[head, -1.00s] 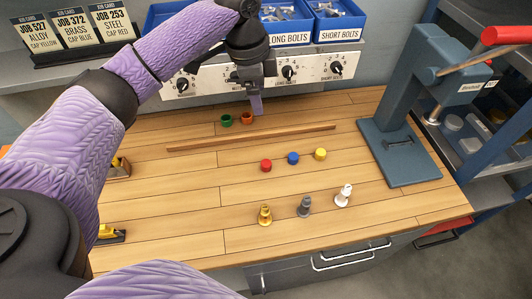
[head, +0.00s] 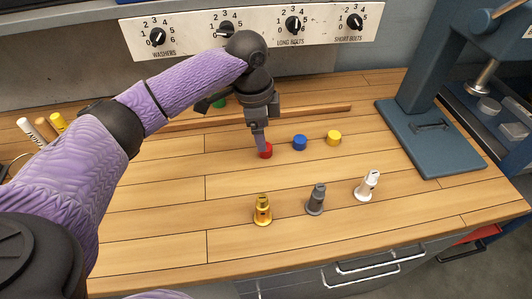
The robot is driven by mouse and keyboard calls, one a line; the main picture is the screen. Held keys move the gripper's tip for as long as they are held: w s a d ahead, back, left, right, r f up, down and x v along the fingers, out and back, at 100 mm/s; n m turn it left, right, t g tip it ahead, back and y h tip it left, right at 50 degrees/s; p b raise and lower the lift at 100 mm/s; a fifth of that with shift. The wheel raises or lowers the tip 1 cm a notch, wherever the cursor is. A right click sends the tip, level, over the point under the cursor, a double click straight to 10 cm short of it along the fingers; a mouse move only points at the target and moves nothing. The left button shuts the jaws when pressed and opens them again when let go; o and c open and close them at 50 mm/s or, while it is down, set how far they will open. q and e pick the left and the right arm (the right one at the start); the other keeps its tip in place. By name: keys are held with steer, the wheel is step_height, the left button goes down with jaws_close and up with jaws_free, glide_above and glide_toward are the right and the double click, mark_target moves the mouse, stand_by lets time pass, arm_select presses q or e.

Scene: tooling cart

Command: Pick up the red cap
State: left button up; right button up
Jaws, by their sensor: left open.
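The red cap (head: 266,151) sits on the wooden bench in the head view, leftmost in a row with a blue cap (head: 300,142) and a yellow cap (head: 334,137). My left gripper (head: 260,146) points down right at the red cap, its fingers overlapping the cap's upper left part. It is open. The fingers hide some of the cap, and I cannot tell whether they touch it. My right gripper is not in view.
Brass (head: 263,210), grey (head: 316,200) and white (head: 367,186) fittings stand in front of the caps. A wooden strip (head: 325,110) lies behind. A blue press (head: 425,135) stands at the right. A green ring (head: 219,103) is partly hidden behind my arm.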

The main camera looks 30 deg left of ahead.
arm_select(q)
steer(key=f, duration=0.1)
steer(key=f+b, duration=0.1)
steer(key=f, duration=0.1)
steer(key=f+b, duration=0.1)
steer(key=shift+w+d+f, duration=0.15)
steer(key=shift+d+f, duration=0.1)
steer(key=shift+f, duration=0.15)
steer(key=shift+r, duration=0.1)
jaws_close()
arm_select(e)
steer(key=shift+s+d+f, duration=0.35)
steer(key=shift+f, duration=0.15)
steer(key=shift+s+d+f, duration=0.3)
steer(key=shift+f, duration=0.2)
arm_select(q)
steer(key=shift+r, duration=0.1)
